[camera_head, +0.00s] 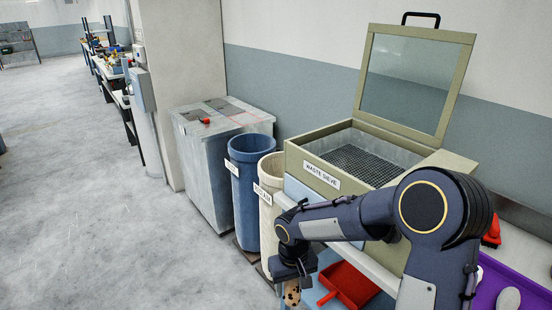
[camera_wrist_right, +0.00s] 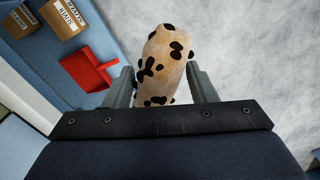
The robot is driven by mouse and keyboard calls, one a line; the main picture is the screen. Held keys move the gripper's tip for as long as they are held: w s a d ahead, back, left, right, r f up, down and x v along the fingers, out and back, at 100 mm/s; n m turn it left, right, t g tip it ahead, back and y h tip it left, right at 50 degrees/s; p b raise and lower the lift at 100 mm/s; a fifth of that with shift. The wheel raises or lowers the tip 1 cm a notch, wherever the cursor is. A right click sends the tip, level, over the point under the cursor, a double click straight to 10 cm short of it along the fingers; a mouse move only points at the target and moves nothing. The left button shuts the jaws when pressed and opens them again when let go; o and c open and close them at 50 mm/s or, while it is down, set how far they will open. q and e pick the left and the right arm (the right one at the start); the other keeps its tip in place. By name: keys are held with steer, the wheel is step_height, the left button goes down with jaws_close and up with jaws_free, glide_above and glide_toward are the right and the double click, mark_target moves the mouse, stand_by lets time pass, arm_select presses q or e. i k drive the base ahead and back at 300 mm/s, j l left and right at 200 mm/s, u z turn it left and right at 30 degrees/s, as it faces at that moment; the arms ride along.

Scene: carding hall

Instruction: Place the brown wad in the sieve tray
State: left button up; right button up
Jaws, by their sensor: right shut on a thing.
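My right gripper (camera_head: 292,276) is shut on a tan wad with dark spots (camera_head: 292,294), low in front of the sieve box. In the right wrist view the spotted wad (camera_wrist_right: 165,62) sits between the two fingers (camera_wrist_right: 163,88) and sticks out beyond them, over grey floor. The sieve tray (camera_head: 365,163) is a dark mesh inside the box labelled "WASTE SIEVE" (camera_head: 310,160). Its glazed lid (camera_head: 412,80) stands open, and no wad shows on the visible mesh. My right arm hides the box's front right part. My left gripper is not in view.
A blue bin (camera_head: 250,185) and a cream bin (camera_head: 269,215) stand left of the box. A red dustpan (camera_head: 350,284) lies below it. A purple tray (camera_head: 530,283) holding pale pieces is at right, near a red brush (camera_head: 493,234). The floor at left is clear.

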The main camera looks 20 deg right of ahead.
mark_target(353, 174)
steer(key=i+j+u, duration=0.25)
steer(key=i, duration=0.15)
steer(key=i+u, duration=0.2)
steer(key=i, duration=0.2)
steer(key=i+j+z, duration=0.1)
steer(key=i+z, duration=0.3)
steer(key=i+j+z, duration=0.15)
steer(key=i+z, duration=0.25)
steer(key=i+j+z, duration=0.2)
steer(key=z, duration=0.15)
